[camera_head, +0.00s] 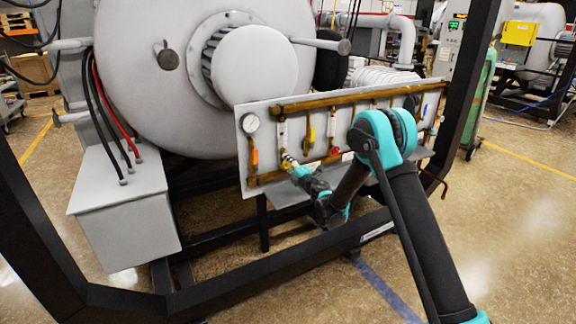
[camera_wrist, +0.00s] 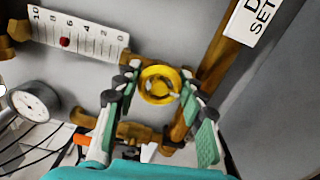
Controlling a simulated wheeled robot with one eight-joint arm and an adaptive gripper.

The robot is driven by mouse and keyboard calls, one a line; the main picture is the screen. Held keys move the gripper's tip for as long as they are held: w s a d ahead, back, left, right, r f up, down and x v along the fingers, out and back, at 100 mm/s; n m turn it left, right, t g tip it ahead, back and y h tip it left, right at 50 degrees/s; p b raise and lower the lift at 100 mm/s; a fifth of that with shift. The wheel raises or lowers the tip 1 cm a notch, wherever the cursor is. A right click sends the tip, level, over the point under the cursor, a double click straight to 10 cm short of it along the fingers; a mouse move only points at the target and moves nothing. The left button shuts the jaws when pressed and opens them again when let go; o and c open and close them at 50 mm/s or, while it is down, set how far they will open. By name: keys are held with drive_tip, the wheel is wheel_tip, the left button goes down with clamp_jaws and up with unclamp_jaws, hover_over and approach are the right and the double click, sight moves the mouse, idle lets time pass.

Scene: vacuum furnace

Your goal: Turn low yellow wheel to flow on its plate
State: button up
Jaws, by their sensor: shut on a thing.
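The low yellow wheel (camera_wrist: 172,72) sits between the two fingers of my gripper (camera_wrist: 160,95) in the wrist view. The fingers are closed on its rim from left and right. In the head view my gripper (camera_head: 289,164) is at the lower pipe of the panel, and the wheel is largely hidden there. A white scale plate (camera_wrist: 85,30) numbered 0 to 10 is at upper left in the wrist view. Its red marker (camera_wrist: 65,42) lies near the 6. A white label (camera_wrist: 262,15) with partly cut-off lettering ending in "SET" is at upper right.
A round gauge (camera_head: 250,123) is left of the wheel, also in the wrist view (camera_wrist: 33,100). An orange handle (camera_head: 255,157) is close by on the left. Another yellow handle (camera_head: 309,137) and a red knob (camera_head: 334,150) are to the right. A dark frame bar (camera_head: 290,257) crosses below.

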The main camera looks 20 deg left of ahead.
drive_tip(key=shift+m, duration=1)
drive_tip(key=o, duration=1.2)
drive_tip(key=v, duration=1.2)
drive_tip(key=shift+s, duration=0.1)
drive_tip(key=shift+d, duration=0.1)
